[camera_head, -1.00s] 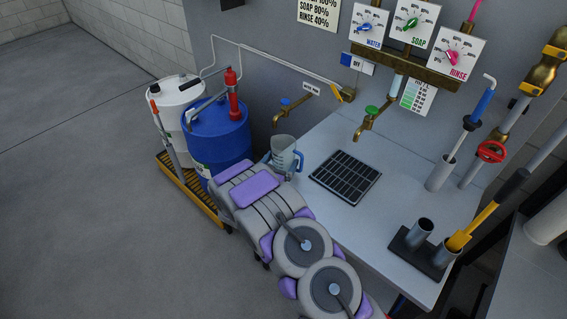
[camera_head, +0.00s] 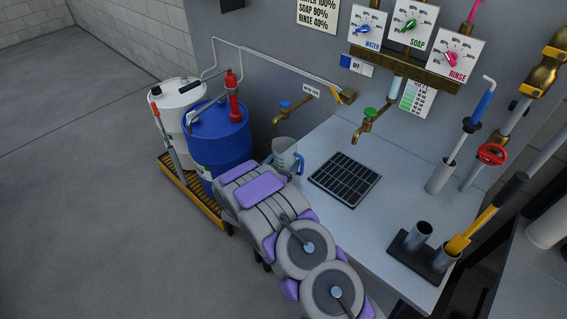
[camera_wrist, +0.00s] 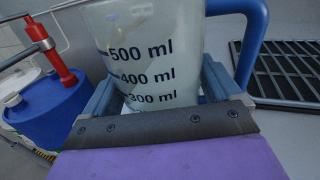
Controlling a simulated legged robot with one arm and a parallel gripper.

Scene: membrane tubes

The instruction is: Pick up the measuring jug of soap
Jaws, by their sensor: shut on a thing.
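The measuring jug (camera_head: 284,153) is a translucent cup with a blue handle, at the left end of the grey counter. In the wrist view the jug (camera_wrist: 150,55) fills the upper middle, upright, with its 300, 400 and 500 ml marks facing me and its handle to the right. My gripper (camera_wrist: 158,92) is shut on the jug, with one blue-grey finger on each side of its body. In the head view my arm hides most of the gripper. The jug's base is hidden, so I cannot tell whether it touches the counter.
A blue drum (camera_head: 218,142) with a red pump and a white drum (camera_head: 182,100) stand on a yellow-edged tray left of the counter. A black drain grate (camera_head: 345,178) lies right of the jug. Brass taps (camera_head: 366,125) project from the wall above. Tubes and a stand occupy the right side.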

